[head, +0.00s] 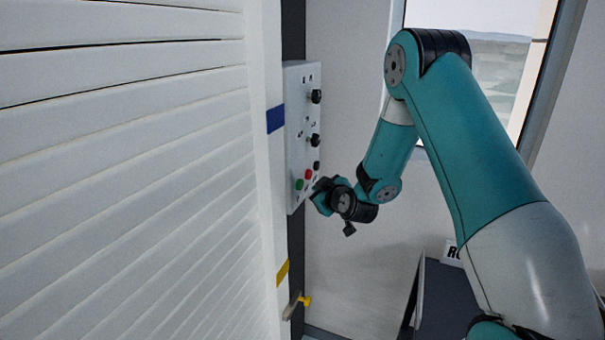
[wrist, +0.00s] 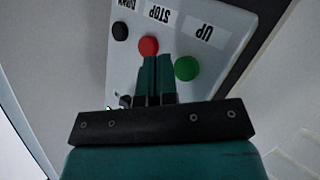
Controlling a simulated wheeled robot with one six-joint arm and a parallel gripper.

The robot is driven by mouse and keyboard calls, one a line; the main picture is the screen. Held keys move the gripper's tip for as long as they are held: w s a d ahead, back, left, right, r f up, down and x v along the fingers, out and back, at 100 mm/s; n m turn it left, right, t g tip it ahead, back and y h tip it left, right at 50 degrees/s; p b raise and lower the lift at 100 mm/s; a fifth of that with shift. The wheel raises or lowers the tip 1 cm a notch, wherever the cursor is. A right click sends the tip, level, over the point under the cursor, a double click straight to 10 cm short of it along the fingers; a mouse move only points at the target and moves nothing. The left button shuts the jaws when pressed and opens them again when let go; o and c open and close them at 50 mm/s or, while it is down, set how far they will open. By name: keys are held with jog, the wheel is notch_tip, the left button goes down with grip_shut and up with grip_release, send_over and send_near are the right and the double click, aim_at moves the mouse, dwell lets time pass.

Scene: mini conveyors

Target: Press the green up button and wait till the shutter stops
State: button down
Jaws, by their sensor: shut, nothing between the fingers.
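The green up button (wrist: 187,68) sits on a pale control box (head: 303,110), under an upside-down "UP" label in the wrist view. The green button also shows low on the box in the head view (head: 299,184). A red button (wrist: 148,46) by the "STOP" label and a black button (wrist: 120,31) are beside it. My gripper (wrist: 156,58) is shut and empty. Its fingertips appear just left of the green button and below the red one in the wrist view; I cannot tell whether they touch the panel. The slatted white shutter (head: 130,150) fills the left of the head view.
A blue mark (head: 275,118) and a yellow mark (head: 282,272) are on the shutter's side frame. Black knobs (head: 316,96) stick out of the box above the buttons. A yellow-handled part (head: 304,300) is below. A window is behind my arm.

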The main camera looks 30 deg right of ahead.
aim_at(300, 185)
jog(key=shift+w+a+p, duration=0.35)
jog(key=shift+w+a, duration=0.15)
jog(key=shift+w, duration=0.05)
jog(key=shift+w+a, duration=0.1)
dwell(1.7)
jog(key=shift+w+a, duration=0.15)
